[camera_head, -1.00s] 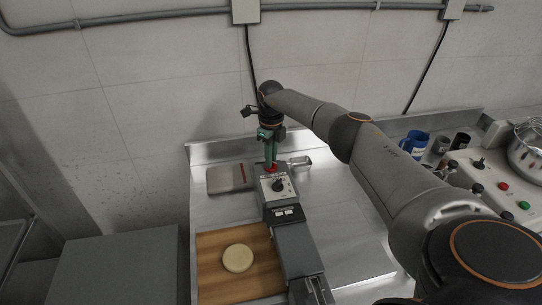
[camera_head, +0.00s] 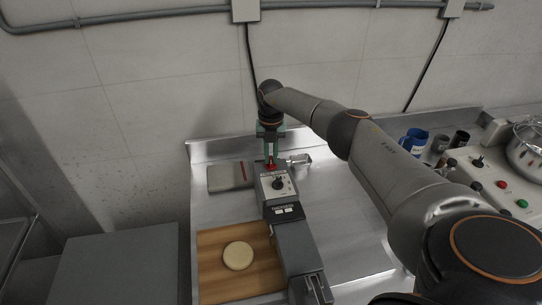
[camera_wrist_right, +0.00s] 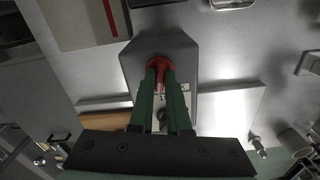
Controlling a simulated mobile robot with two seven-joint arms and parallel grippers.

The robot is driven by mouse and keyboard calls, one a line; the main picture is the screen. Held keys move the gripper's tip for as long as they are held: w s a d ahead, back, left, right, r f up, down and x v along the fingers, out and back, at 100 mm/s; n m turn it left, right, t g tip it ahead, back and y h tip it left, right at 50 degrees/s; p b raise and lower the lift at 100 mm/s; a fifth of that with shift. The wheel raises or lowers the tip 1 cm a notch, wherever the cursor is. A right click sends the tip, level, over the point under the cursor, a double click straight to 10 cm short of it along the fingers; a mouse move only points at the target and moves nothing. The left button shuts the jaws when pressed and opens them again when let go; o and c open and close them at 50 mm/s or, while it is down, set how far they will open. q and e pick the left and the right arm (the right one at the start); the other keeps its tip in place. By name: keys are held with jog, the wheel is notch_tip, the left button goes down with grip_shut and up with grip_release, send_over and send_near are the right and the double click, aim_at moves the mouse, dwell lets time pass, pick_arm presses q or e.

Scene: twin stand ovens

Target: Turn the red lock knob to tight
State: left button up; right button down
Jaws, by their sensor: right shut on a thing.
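The red lock knob (camera_head: 270,167) sits on top of the far end of a grey machine (camera_head: 290,240) on the steel table. My right gripper (camera_head: 270,158), with green fingers, reaches straight down onto the knob and is shut on it. In the right wrist view the red knob (camera_wrist_right: 158,64) shows between and around the two green fingertips (camera_wrist_right: 160,76). The fingers hide part of the knob, and I cannot read any mark for its setting. My left gripper is not in view.
A wooden board (camera_head: 215,265) with a pale dough disc (camera_head: 238,256) lies left of the machine. A grey flat box (camera_head: 228,176) with a red stripe is behind it. A blue mug (camera_head: 414,141) and a control box stand at right.

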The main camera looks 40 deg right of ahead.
jog(key=m, duration=0.4)
jog(key=shift+m, duration=0.3)
jog(key=m, duration=0.3)
jog(key=shift+m, duration=0.3)
jog(key=m, duration=0.8)
jog(key=shift+m, duration=0.3)
jog(key=c, duration=0.9)
grip_release()
jog(key=shift+r, duration=0.1)
